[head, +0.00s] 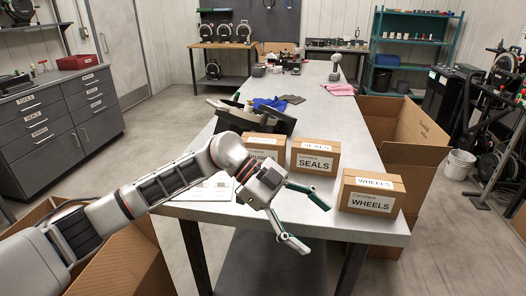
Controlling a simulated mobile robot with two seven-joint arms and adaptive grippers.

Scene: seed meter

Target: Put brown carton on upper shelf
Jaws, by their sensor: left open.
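Three brown cartons stand on the near end of the grey workbench (345,222). One is labelled WHEELS (370,193) at the right front corner. One is labelled SEALS (315,158) behind it to the left. The third carton (264,141) is further left, and my left arm hides part of it and its label. My left gripper (316,229) is open and empty, left of the WHEELS carton and in front of the SEALS carton. Its fingers point right, near the bench's front edge. My right gripper is out of view.
A dark lower shelf (270,265) lies under the workbench. A teal shelf unit (415,27) stands at the back right. Large open cardboard boxes stand at right (405,125) and lower left (125,265). A dark tray (265,121) and blue cloth (271,104) lie behind the cartons.

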